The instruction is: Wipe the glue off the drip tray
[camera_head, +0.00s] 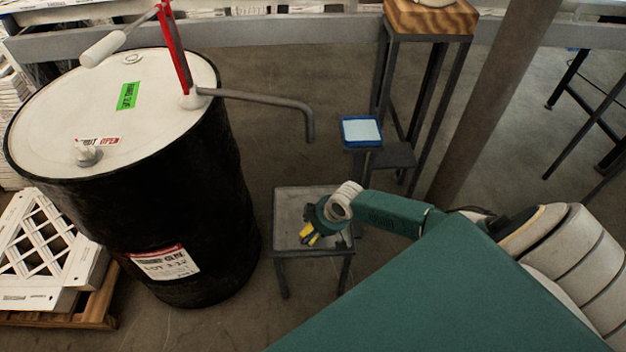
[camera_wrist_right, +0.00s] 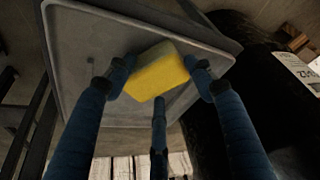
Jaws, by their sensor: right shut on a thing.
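My left gripper is not in view.
A metal post (camera_head: 490,100) rises at the right.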

